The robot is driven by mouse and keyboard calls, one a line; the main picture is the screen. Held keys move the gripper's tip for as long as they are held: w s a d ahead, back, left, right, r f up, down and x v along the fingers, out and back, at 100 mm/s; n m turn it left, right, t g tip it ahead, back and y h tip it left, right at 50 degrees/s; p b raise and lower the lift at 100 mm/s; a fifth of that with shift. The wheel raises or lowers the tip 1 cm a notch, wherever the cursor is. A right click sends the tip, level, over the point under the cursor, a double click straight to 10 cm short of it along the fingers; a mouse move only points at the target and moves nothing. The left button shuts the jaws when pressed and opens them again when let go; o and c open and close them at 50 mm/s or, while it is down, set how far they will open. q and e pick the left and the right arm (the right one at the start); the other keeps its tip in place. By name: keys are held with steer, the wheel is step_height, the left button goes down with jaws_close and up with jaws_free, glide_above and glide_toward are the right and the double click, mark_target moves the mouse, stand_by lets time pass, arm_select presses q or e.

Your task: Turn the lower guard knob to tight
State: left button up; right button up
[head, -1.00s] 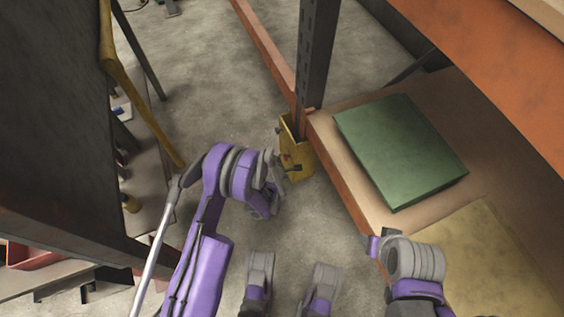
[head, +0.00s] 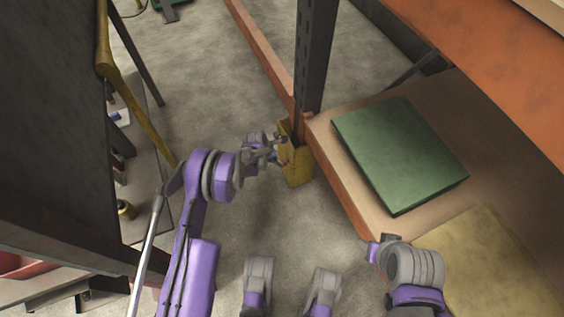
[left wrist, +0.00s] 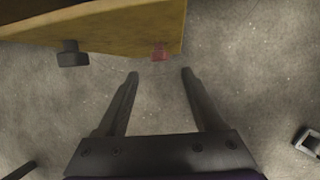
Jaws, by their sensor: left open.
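The yellow guard (head: 299,168) stands on the floor around the foot of the dark rack upright. In the left wrist view the guard (left wrist: 110,22) fills the upper left. A red knob (left wrist: 159,52) and a black knob (left wrist: 72,55) stick out from it. I cannot tell from this view which knob is the lower one. My left gripper (head: 280,148) is beside the guard's left face. In the wrist view its fingers (left wrist: 159,73) are open and empty, with the red knob just ahead of the gap, apart from them.
The rack's orange beam and shelf (head: 343,180) run along the right, with a green box (head: 400,155) on it. A dark panel (head: 50,120) and yellow rail (head: 135,100) stand at the left. Bare floor (head: 210,95) lies between.

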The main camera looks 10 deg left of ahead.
mark_target(283, 162)
arm_select(q)
steer(key=b+x, duration=0.1)
steer(key=x, duration=0.6)
steer(key=shift+b, duration=0.3)
jaws_close()
